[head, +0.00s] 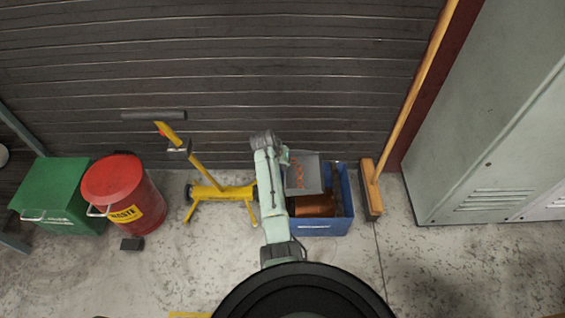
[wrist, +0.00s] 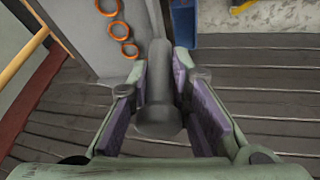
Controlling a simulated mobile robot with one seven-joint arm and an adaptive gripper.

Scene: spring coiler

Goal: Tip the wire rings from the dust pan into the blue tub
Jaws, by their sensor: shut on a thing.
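The grey dust pan (head: 312,177) is over the back left part of the blue tub (head: 322,230) in the head view. Orange wire rings (head: 300,172) lie on the pan. In the wrist view the pan (wrist: 78,40) is at the upper left, with three rings (wrist: 119,30) in a row on it. My gripper (head: 284,156) is shut on the pan's grey handle; in the wrist view its fingers (wrist: 158,78) lie on both sides of the handle (wrist: 158,95). My arm hides the tub's left side. How far the pan is tilted I cannot tell.
The tub holds a copper-coloured coil (head: 314,206) and dark pieces. A broom (head: 373,185) leans right of it, by a grey locker (head: 490,120). A yellow stand (head: 215,190), red waste bin (head: 125,195) and green box (head: 58,190) stand left. A slatted wall (head: 230,70) is behind.

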